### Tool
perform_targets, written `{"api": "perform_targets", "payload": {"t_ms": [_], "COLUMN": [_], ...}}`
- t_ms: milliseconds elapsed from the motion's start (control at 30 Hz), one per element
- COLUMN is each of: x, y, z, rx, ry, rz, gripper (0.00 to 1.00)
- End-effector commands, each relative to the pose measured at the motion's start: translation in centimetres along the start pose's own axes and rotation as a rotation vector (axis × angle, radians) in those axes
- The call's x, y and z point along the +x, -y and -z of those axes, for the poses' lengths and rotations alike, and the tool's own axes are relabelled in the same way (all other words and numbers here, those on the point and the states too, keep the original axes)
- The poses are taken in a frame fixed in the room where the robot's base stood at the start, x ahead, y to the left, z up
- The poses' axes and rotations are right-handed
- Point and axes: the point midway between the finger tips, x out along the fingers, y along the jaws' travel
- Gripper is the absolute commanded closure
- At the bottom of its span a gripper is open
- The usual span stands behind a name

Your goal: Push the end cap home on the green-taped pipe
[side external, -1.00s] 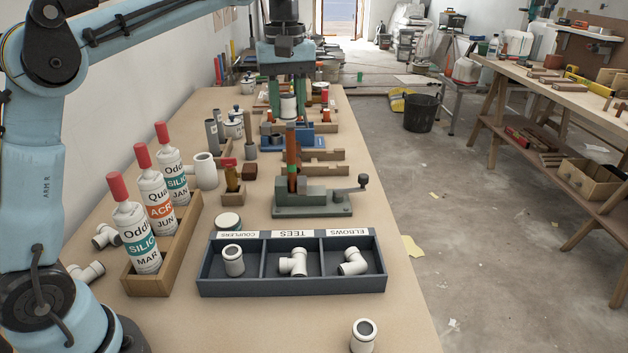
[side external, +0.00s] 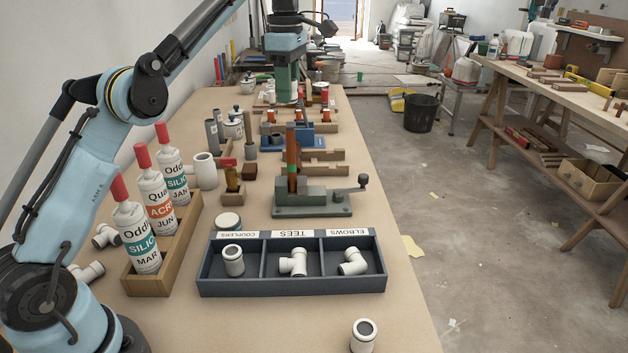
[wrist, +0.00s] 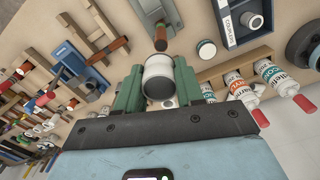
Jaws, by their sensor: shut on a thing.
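An upright copper-coloured pipe with a green band (side external: 291,158) stands in the grey-green vise (side external: 312,200); the pipe (wrist: 160,40) shows end-on in the wrist view. My gripper (wrist: 158,88) is shut on a white cylindrical end cap (wrist: 159,76), with a green finger on either side and its open mouth facing the camera. In the side view my gripper (side external: 286,95) is above the bench beyond the vise, apart from the pipe. There the cap is hidden behind the fingers.
A dark tray (side external: 292,287) of couplers, tees and elbows stands in front of the vise. A wooden box (side external: 160,262) of silicone tubes is at left. Blue and wooden fixtures stand behind the vise. A loose white fitting (side external: 363,336) stands near the front edge.

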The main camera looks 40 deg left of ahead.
Motion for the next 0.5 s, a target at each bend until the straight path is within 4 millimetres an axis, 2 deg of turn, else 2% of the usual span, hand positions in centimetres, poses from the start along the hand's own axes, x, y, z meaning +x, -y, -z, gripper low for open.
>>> {"api": "perform_targets", "payload": {"t_ms": [500], "x": [3.0], "y": [0.2], "z": [0.0], "rx": [0.003], "ry": [0.0], "rz": [0.002], "gripper": [0.93]}}
